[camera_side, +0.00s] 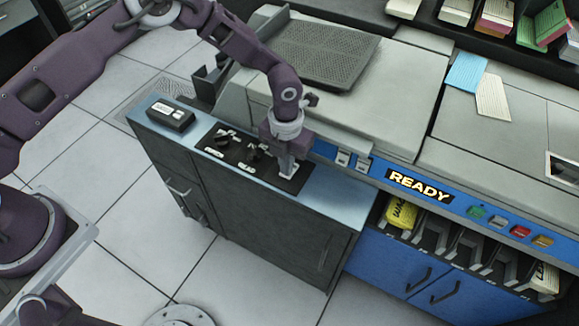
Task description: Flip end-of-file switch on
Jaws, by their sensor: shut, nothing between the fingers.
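My gripper (287,168) is shut and empty. It points down at the right end of a black switch panel (238,172) on the grey-blue cabinet top. The panel carries dark switches or knobs (223,139) with small white labels; the lettering is too small to read. The spot under my fingertips is largely hidden by the gripper, and I cannot tell whether the fingers touch a switch there. Which switch is the end-of-file switch cannot be read in this view.
A small black box with a white label (168,115) sits on the cabinet's left end. To the right is the blue machine front with a READY sign (419,187), coloured buttons (520,231) and card slots below. White switches (343,158) sit just right of my gripper.

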